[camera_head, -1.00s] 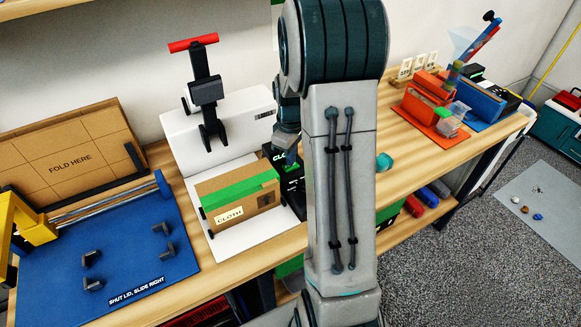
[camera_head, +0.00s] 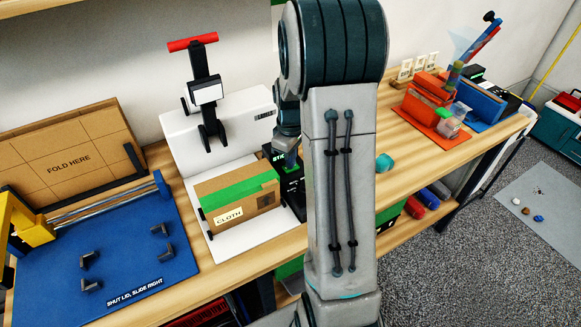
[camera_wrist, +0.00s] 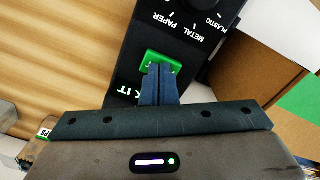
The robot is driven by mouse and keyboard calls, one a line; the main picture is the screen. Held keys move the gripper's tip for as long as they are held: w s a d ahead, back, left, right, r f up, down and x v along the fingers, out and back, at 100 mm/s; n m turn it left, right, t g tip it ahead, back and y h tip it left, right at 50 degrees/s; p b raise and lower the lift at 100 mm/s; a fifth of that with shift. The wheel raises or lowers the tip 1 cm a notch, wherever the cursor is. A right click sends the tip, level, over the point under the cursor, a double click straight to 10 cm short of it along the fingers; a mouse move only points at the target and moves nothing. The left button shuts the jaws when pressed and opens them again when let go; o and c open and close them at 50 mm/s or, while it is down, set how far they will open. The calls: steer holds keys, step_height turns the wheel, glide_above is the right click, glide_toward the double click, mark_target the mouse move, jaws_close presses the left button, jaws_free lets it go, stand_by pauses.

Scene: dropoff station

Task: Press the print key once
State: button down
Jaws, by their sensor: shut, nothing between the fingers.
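The green print key (camera_wrist: 163,60) sits on a black panel (camera_wrist: 130,60) in the wrist view. My gripper (camera_wrist: 160,70) is shut and empty. Its fingertips overlap the near part of the key and hide some of it, including its lettering. I cannot tell whether they touch or press it. In the head view the black unit (camera_head: 291,192) stands right of the taped carton, partly behind my arm. Its small display shows green letters that seem to begin "STE". My gripper is mostly hidden there.
A dial (camera_wrist: 196,12) with PLASTIC, METAL and PAPER labels is beside the key. A carton marked CLOTH (camera_head: 236,205) lies on a white stand (camera_head: 226,243), under a red-handled post (camera_head: 203,75). A blue folding board (camera_head: 115,255) is at left. An orange station (camera_head: 428,100) is at right.

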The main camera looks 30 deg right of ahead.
steer(key=shift+r+p, duration=2.25)
steer(key=shift+r, duration=1.2)
steer(key=s+a+r+m+t, duration=0.1)
steer(key=s+a+r+m, duration=0.2)
steer(key=s+a+r, duration=0.3)
steer(key=s+a+r+m+t, duration=0.2)
steer(key=s+a+r, duration=0.4)
steer(key=s, duration=0.7)
steer(key=shift+s+a+m+t, duration=0.15)
steer(key=shift+a+m+t, duration=0.15)
steer(key=shift+a+m, duration=0.55)
